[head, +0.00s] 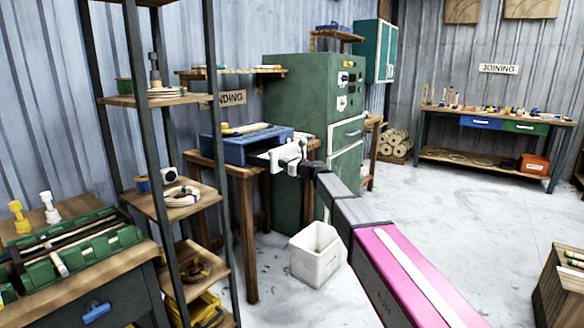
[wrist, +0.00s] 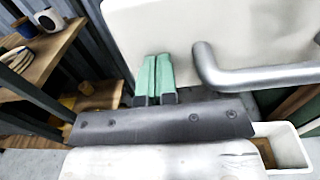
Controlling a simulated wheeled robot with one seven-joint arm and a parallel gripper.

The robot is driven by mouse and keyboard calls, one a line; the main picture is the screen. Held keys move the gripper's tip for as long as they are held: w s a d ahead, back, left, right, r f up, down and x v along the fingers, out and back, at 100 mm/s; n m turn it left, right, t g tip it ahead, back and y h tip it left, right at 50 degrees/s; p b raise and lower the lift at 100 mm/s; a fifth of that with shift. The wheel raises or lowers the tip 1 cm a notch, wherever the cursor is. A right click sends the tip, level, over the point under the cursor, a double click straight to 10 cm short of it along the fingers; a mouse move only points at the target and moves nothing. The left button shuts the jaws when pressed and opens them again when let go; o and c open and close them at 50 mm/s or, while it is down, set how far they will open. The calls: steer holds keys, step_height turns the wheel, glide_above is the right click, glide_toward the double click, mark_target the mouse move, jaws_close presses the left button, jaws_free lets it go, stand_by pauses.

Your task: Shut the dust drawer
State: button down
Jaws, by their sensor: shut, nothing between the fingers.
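The dust drawer appears to be the white-fronted drawer (head: 261,160) at the right end of the blue machine (head: 248,148) on a wooden stand. Its front stands out from the blue body, but my gripper hides part of it. In the wrist view the white drawer front (wrist: 215,30) fills the top, with a grey bar handle (wrist: 255,74) at right. My gripper (wrist: 154,62) has its two green fingers together, empty, at the panel's lower left part, left of the handle. I cannot tell whether they touch it. In the head view my gripper (head: 285,160) overlaps the drawer front.
A white bin (head: 315,254) stands on the floor below my arm. A dark-framed shelf rack (head: 158,150) stands left of the machine. A green cabinet (head: 310,100) is behind it. A workbench (head: 500,115) stands at the back right. The floor at right centre is clear.

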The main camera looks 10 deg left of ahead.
steer(key=x, duration=1.5)
steer(key=shift+w+a, duration=0.1)
steer(key=shift+w, duration=0.05)
steer(key=shift+w+a+r, duration=0.1)
steer(key=shift+a+r, duration=0.05)
steer(key=shift+a, duration=0.1)
